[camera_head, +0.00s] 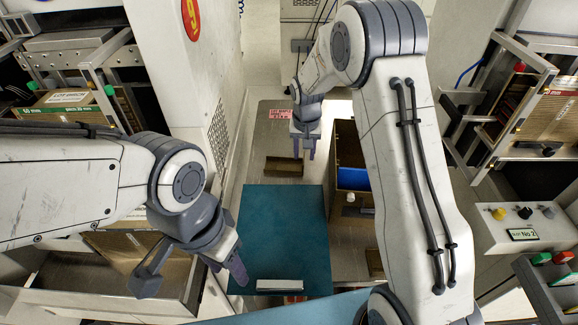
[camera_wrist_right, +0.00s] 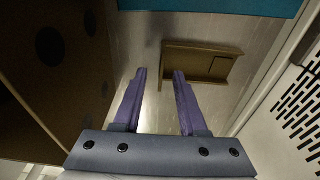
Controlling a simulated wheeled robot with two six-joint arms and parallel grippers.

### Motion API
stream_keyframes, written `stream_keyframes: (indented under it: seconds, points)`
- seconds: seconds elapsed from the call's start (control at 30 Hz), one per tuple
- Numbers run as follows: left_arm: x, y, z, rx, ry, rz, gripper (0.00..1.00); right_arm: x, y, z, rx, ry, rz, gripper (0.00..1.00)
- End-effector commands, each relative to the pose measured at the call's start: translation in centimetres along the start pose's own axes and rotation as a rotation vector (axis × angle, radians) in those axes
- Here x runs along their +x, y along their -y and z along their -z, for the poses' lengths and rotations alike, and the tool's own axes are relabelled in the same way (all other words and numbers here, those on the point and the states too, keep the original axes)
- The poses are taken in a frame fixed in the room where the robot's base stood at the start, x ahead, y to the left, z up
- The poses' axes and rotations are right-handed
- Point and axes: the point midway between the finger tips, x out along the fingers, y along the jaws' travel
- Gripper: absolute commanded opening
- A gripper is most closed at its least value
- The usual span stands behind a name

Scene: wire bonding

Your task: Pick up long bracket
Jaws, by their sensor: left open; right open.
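A long brown bracket-like piece (camera_head: 284,167) lies on the grey surface just beyond the teal mat. It also shows in the right wrist view (camera_wrist_right: 195,62), just beyond the fingertips and to their right. My right gripper (camera_head: 304,152) is open and empty, with its fingers pointing toward the piece; in the wrist view (camera_wrist_right: 158,75) a clear gap shows between them. My left gripper (camera_head: 194,272) is open wide and empty, over the mat's left edge and the left drawer. I cannot tell whether the fingers touch anything.
The teal mat (camera_head: 285,225) has a white block (camera_head: 280,285) near its front edge. A brown open box (camera_head: 351,140) with a blue part (camera_head: 353,179) stands to the right of my right gripper. A white machine cabinet (camera_head: 178,80) stands at left.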

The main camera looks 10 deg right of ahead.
Motion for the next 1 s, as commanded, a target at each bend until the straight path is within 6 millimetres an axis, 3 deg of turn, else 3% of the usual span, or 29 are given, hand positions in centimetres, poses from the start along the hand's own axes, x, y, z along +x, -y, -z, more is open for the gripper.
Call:
stream_keyframes:
  seconds: [0.2, 0.47, 0.5, 0.6, 1.0]
  points:
    - [0.3, 0.0, 0.0, 0.000, 0.000, 0.000, 0.50, 3.0, 0.1, -0.1, -0.001, 0.002, -0.001, 0.41]
    - [0.3, 0.0, 0.0, 0.000, 0.000, 0.000, 0.50, 3.3, 0.1, 0.0, -0.001, -0.001, 0.000, 0.41]
    - [0.3, 0.0, 0.0, 0.000, 0.000, 0.000, 0.50, 3.3, 0.1, 0.0, -0.001, 0.000, 0.000, 0.37]
    - [0.3, 0.0, 0.0, 0.000, 0.000, 0.000, 0.50, 3.3, 0.2, 0.0, -0.001, 0.000, 0.000, 0.00]
    - [0.3, 0.0, 0.0, 0.000, 0.000, 0.000, 0.50, 3.3, 0.1, 0.0, -0.001, 0.000, 0.000, 0.00]
